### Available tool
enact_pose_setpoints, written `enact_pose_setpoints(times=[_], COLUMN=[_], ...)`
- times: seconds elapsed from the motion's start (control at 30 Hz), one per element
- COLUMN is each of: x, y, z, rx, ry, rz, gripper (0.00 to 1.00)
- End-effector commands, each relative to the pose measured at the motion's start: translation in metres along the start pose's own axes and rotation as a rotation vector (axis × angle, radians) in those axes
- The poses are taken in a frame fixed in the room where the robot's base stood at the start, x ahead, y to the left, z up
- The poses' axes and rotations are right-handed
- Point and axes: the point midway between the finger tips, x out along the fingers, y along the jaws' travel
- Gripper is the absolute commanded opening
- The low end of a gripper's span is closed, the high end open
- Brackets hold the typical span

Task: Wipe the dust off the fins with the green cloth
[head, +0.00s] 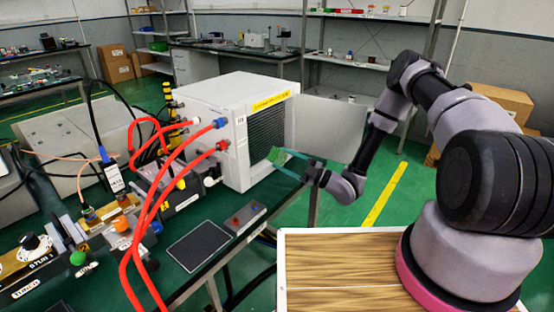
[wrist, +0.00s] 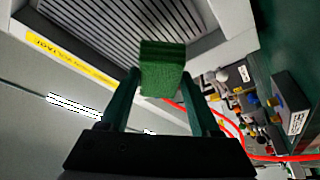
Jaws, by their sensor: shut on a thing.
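The green cloth (head: 277,156) is a small folded block held at the tips of my gripper (head: 293,165). In the wrist view the cloth (wrist: 162,70) sits between the two green fingers of my gripper (wrist: 160,85). The fins (head: 266,132) are dark parallel slats in the side of a white box-shaped unit (head: 210,110). In the wrist view the fins (wrist: 125,30) lie beyond the cloth inside a pale frame. The cloth is in front of the lower part of the fins in the head view. I cannot tell whether it touches them. Dust is not clearly visible.
Red hoses (head: 165,170) with blue and red fittings run from the unit's front. A black pad (head: 199,245) and a small grey box with buttons (head: 245,217) lie on the bench. A yellow label (head: 271,101) is above the fins. Open floor lies right of the bench.

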Motion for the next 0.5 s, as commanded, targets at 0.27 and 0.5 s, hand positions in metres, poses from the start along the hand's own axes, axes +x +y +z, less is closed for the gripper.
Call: enact_pose_setpoints(times=[0.27,0.5], x=[0.024,0.045], y=[0.000,0.000], z=[0.010,0.018], rx=[-0.003,-0.002], ry=[0.002,0.000], rz=[-0.001,-0.002], gripper=[0.19,0.19])
